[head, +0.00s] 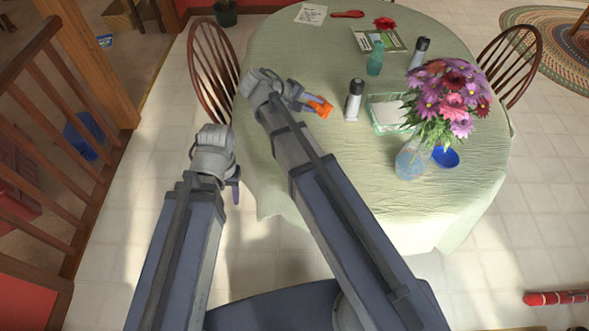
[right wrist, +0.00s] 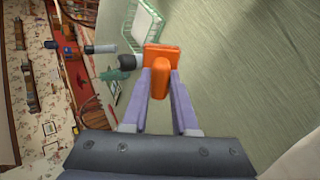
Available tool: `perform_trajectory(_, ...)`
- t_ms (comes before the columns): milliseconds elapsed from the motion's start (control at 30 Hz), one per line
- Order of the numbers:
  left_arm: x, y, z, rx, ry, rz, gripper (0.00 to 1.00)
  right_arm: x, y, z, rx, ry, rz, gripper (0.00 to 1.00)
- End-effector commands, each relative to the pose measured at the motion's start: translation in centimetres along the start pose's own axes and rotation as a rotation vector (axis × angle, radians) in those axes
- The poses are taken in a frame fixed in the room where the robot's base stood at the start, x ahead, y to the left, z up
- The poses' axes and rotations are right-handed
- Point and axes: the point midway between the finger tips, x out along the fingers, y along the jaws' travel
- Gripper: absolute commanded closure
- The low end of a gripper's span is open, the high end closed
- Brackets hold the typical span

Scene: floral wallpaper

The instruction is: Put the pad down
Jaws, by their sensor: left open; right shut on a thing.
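The orange pad (head: 321,108) is in my right gripper (head: 308,101), over the left part of the round table (head: 350,190) with its pale green cloth. In the right wrist view the pad (right wrist: 162,53) has a flat block and a rounded handle, and the two fingers (right wrist: 160,90) are shut on the handle. I cannot tell whether the pad touches the cloth. My left gripper (head: 235,188) is open and empty, beside the table's left edge, partly hidden behind its arm.
A black-and-white bottle (head: 353,100) stands right of the pad. Further right are a green basket (head: 388,126), a flower vase (head: 411,160) and a blue bowl (head: 445,157). A green bottle (head: 375,58) stands further back. Bare cloth lies in front. A wooden chair (head: 212,72) stands at left.

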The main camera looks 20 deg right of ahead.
Motion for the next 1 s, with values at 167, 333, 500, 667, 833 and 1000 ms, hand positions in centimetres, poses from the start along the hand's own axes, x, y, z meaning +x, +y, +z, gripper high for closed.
perform_trajectory(167, 0.3, 0.0, 0.0, 0.000, 0.000, 0.000, 0.50, 2.4, -5.2, 1.2, 0.171, -0.107, -0.375, 1.00)
perform_trajectory(333, 0.5, 0.1, 0.0, 0.000, 0.000, 0.000, 0.50, 1.9, -8.8, 2.1, 0.327, -0.140, -0.649, 1.00)
perform_trajectory(500, 0.6, 0.1, 0.0, 0.000, 0.000, 0.000, 0.50, 0.4, -11.0, 2.3, 0.436, -0.140, -0.812, 1.00)
perform_trajectory(667, 0.7, 0.1, 0.0, 0.000, 0.000, 0.000, 0.50, -0.4, -11.8, 2.1, 0.480, -0.138, -0.871, 1.00)
perform_trajectory(833, 0.7, 0.1, 0.0, 0.000, 0.000, 0.000, 0.50, -0.5, -11.9, 2.0, 0.485, -0.137, -0.877, 1.00)
perform_trajectory(1000, 0.8, 0.1, -0.1, 0.000, 0.000, 0.000, 0.50, -0.4, -12.0, 2.0, 0.484, -0.136, -0.875, 1.00)
